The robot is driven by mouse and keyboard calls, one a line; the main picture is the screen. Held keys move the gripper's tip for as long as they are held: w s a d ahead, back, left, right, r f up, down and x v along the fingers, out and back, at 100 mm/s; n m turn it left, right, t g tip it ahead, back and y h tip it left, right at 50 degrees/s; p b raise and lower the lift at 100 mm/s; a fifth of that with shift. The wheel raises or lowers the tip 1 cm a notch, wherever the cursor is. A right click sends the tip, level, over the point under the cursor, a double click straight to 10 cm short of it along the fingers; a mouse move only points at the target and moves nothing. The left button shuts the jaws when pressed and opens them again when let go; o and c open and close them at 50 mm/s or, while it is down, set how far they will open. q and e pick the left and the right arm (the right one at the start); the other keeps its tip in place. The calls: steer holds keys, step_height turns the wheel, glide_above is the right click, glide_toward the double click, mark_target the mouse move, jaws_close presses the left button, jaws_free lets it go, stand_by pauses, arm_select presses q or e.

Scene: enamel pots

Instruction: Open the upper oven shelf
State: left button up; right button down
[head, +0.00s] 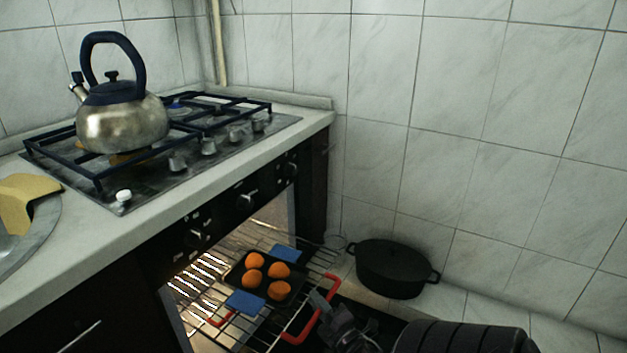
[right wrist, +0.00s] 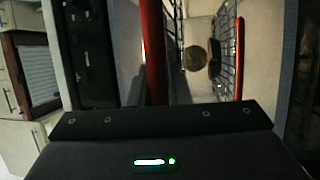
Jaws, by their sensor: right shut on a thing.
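The upper oven shelf (head: 318,266) is a wire rack that reaches out of the open oven under the hob. It bears a dark tray (head: 240,262) with several round orange-brown pieces (head: 279,270); blue pads (head: 246,302) show at the tray's two ends. A red handle (head: 300,335) runs along the rack's front. My right gripper (head: 322,304) is at this handle and shut on it. In the right wrist view the red bar (right wrist: 153,50) passes at the jaws, and a second red bar (right wrist: 239,60) lies to the right. My left gripper is out of view.
A steel kettle (head: 122,125) stands on the hob (head: 205,150) above the oven. A black lidded pot (head: 393,270) stands on the floor by the tiled wall, just right of the rack.

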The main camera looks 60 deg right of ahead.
steer(key=shift+d+r, duration=0.1)
steer(key=shift+r, duration=0.15)
steer(key=c, duration=1.5)
jaws_free()
steer(key=shift+o, duration=0.5)
steer(key=shift+f, duration=0.1)
steer(key=shift+s+a+f, duration=0.15)
steer(key=shift+s+a, duration=0.05)
steer(key=shift+s, duration=0.35)
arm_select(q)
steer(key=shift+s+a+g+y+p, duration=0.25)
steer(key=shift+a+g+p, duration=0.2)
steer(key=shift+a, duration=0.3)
arm_select(e)
steer(key=v, duration=0.6)
steer(key=shift+s, duration=0.35)
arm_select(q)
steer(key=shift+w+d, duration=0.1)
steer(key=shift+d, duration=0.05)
